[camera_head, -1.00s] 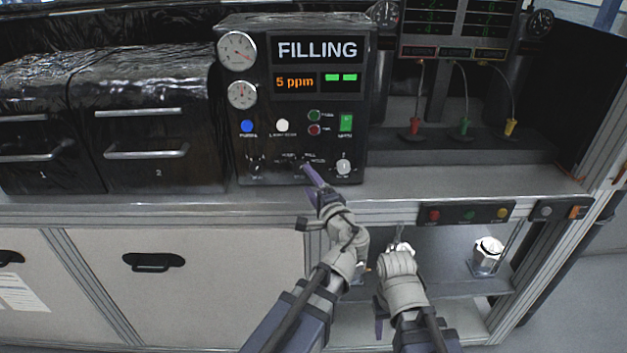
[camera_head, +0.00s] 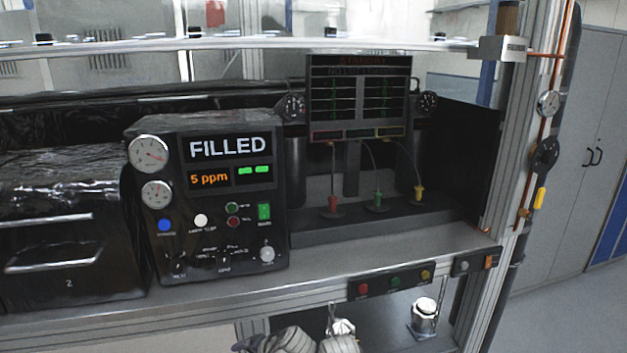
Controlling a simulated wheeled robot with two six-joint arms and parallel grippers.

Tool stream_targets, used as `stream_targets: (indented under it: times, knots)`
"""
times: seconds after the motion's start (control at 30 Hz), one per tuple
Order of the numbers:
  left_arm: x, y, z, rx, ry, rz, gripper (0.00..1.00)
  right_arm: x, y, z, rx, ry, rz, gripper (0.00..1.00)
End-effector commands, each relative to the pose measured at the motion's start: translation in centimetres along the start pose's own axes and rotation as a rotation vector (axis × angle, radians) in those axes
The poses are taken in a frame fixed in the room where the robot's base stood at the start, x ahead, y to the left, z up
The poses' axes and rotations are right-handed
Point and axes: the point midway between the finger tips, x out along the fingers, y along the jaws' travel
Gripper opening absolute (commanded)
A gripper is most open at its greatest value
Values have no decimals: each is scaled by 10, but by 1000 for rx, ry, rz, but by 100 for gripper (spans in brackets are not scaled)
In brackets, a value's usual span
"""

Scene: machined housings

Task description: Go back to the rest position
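The control box (camera_head: 210,200) stands on the bench with its display reading FILLED and 5 ppm, and two green bars lit beside that. Its row of dark knobs (camera_head: 223,259) is free of any gripper. Only grey links of my arms show at the bottom edge of the picture, low and in front of the bench. The fingers of both my grippers are out of sight, so I cannot see whether they hold anything.
A silver housing (camera_head: 424,316) stands on the lower shelf at the right. Another shiny part (camera_head: 342,327) is partly hidden by my arm. A button strip (camera_head: 393,282) lines the bench front. A screen (camera_head: 358,98) stands behind red, green and yellow plugs. Black drawers (camera_head: 60,235) are at left.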

Motion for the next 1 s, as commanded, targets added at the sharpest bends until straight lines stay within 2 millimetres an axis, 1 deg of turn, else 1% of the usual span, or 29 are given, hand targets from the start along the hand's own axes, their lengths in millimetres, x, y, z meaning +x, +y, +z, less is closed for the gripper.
stream_targets:
  times: [0.03,0.1,0.2,0.3,0.33,0.4,0.5,1.0]
  knots:
    - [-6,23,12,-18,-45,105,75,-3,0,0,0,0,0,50]
    - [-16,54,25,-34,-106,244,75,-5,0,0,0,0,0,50]
    - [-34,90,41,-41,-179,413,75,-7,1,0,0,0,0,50]
    - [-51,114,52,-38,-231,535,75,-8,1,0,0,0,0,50]
    - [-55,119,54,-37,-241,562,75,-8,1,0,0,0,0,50]
    - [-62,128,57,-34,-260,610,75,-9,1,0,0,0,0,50]
    - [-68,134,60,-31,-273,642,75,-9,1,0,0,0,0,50]
    - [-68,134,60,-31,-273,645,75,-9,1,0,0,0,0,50]
